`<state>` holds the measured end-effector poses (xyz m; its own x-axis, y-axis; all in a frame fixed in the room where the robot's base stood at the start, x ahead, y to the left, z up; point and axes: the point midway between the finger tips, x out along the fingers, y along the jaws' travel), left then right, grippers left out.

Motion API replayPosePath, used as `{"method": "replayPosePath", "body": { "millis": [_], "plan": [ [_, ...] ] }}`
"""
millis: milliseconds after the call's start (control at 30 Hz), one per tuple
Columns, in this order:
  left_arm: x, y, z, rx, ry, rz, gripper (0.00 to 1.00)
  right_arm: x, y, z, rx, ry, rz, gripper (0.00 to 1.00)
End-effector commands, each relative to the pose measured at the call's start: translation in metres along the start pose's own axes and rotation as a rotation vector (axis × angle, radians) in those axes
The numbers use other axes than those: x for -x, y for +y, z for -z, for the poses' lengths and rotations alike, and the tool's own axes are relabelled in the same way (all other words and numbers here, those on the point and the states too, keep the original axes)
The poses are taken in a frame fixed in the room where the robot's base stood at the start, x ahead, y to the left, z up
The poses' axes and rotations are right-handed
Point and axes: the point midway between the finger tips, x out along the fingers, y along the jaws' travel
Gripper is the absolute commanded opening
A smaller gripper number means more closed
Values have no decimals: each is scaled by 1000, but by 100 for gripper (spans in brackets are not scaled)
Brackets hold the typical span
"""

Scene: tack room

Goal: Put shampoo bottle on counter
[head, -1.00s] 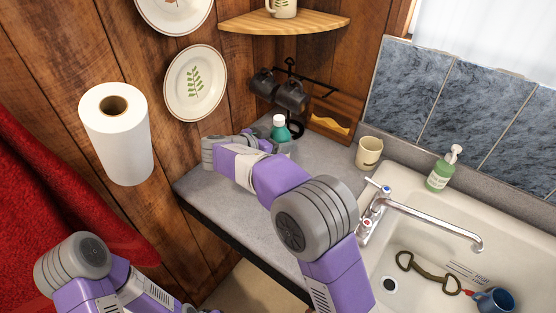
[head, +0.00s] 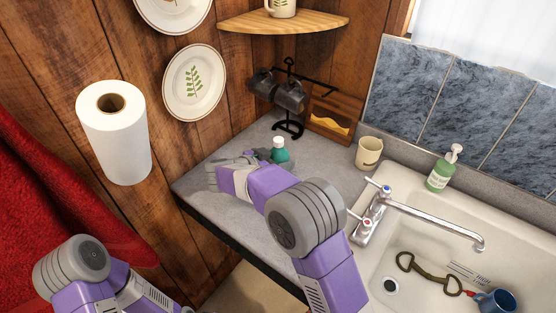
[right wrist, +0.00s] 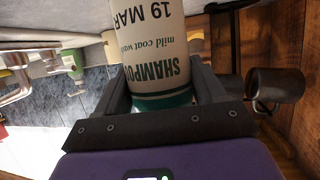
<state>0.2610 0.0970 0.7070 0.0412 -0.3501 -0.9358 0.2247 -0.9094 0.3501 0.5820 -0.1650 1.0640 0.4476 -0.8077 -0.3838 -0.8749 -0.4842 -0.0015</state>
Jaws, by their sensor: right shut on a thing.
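The shampoo bottle (right wrist: 160,45) is pale with dark green lettering and a green band, and fills the middle of the right wrist view. In the head view its teal shoulder and white cap (head: 279,147) show above the counter (head: 225,193), toward the back. My right gripper (head: 266,160) is shut on the bottle, with one finger on each side of it in the right wrist view. The bottle's lower part is hidden in the head view, and I cannot tell whether it touches the counter. Of my left arm only links show; its gripper is out of view.
A black mug rack (head: 290,97) with dark mugs and a wooden holder (head: 336,110) stand behind the bottle. A cream mug (head: 368,153), a soap dispenser (head: 441,170) and the sink (head: 425,250) with its faucet (head: 425,224) are to the right. The counter's left front is clear.

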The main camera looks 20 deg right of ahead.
Motion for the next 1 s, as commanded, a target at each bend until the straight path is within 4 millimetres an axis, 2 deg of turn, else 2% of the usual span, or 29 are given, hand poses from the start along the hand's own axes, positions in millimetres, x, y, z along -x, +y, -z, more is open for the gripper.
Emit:
{"method": "replayPosePath", "body": {
  "millis": [67,100,233,533,667,1000],
  "plan": [
    [-4,-1,0,0,0,0,43,-1,0,-1,-3,2,0,17],
    [-2,-1,0,0,0,0,43,-1,0,-1,0,0,0,75],
    [-2,-1,0,0,0,0,43,0,0,-1,0,0,0,95],
    [-1,0,0,0,0,0,43,0,0,0,1,0,0,95],
    [6,2,0,0,0,0,43,3,0,4,1,0,0,95],
    [3,1,0,0,0,0,43,77,-1,2,1,0,5,95]
  ]
}}
